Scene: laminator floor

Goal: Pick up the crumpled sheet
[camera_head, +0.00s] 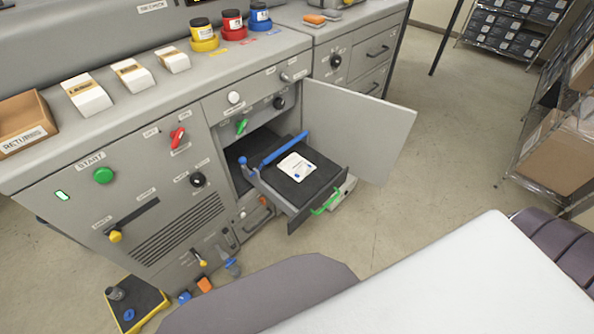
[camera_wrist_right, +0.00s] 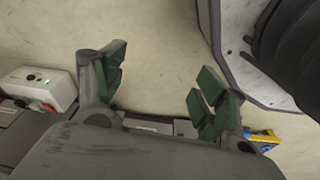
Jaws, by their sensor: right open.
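A small whitish sheet (camera_head: 297,166) with dark print lies on the dark tray (camera_head: 318,180) that is pulled out of the grey machine; I cannot make out creases at this size. A blue bar (camera_head: 284,150) runs along the tray beside the sheet, and a green handle (camera_head: 326,203) is at its front. My right gripper (camera_wrist_right: 158,78) is open in the right wrist view, with nothing between its fingers and pale floor beyond. The sheet does not show in that view. Neither gripper shows in the head view.
An open door panel (camera_head: 362,130) stands out to the right of the tray. A yellow-edged platform (camera_head: 137,304) is on the floor at lower left. A shelf rack (camera_head: 550,160) stands at the right. A white box (camera_wrist_right: 42,88) shows in the wrist view.

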